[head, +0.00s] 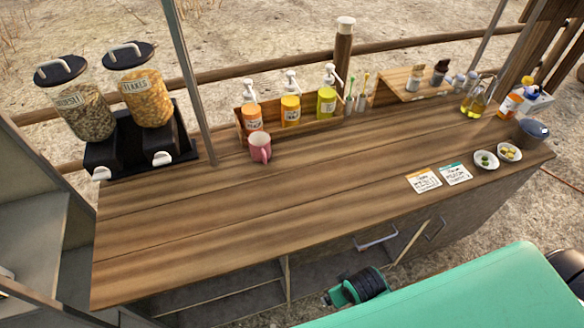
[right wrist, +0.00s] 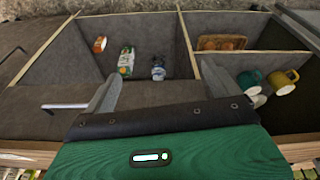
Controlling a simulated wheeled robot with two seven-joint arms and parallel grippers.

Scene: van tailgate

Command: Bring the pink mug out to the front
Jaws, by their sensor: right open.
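The pink mug (head: 260,148) stands upright on the wooden counter (head: 200,225), just in front of the wooden bottle rack. The mug does not show in the right wrist view. My left gripper is in neither view.
The rack (head: 318,127) holds several pump bottles behind the mug. Two dispensers (head: 140,90) stand left beside a post (head: 190,80). Cards (head: 424,181) and small bowls (head: 486,160) lie right. The counter's front left is clear. Below are a green mug (right wrist: 250,82) and a yellow mug (right wrist: 283,82).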

